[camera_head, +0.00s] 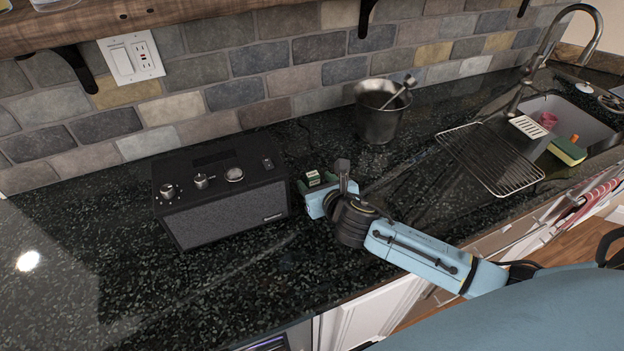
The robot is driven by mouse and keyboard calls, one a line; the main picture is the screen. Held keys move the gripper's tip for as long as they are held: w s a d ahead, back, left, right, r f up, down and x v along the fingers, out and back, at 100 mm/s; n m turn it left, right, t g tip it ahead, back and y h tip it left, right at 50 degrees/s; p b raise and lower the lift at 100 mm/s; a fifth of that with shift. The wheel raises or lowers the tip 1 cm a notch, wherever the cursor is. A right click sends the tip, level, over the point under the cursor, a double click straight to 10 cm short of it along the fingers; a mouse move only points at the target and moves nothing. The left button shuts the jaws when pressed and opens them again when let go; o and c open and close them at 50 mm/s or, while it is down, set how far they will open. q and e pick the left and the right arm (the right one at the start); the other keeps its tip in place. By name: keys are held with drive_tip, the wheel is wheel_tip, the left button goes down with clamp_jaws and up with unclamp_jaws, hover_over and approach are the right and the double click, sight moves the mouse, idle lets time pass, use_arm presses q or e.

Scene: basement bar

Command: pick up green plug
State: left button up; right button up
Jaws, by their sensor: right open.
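The green plug (314,178) is a small green block with a pale top, on the dark counter just right of the black speaker. My right gripper (323,181) reaches in from the lower right and is open at the plug. One dark finger stands up on the plug's right side. The other finger is hard to make out. The gripper's light blue body hides the near, lower part of the plug. I cannot tell whether the fingers touch it. My left gripper is not in view.
The black speaker (222,191) stands close to the left of the plug. A metal bucket (378,122) is behind, near the tiled wall. A wire rack (489,158) and a sink (583,128) with a sponge (567,151) are at right. The counter at left is clear.

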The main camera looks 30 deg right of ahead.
sight(309, 173)
drive_tip(key=shift+x, duration=2.3)
drive_tip(key=shift+w+d+b, duration=0.1)
drive_tip(key=shift+w+b, duration=0.2)
drive_tip(key=shift+w, duration=0.15)
drive_tip(key=shift+w+f, duration=0.1)
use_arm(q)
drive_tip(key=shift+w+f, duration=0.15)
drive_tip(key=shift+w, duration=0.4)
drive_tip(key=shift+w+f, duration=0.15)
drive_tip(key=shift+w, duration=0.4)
use_arm(e)
drive_tip(key=c, duration=1.1)
drive_tip(key=shift+o, duration=0.2)
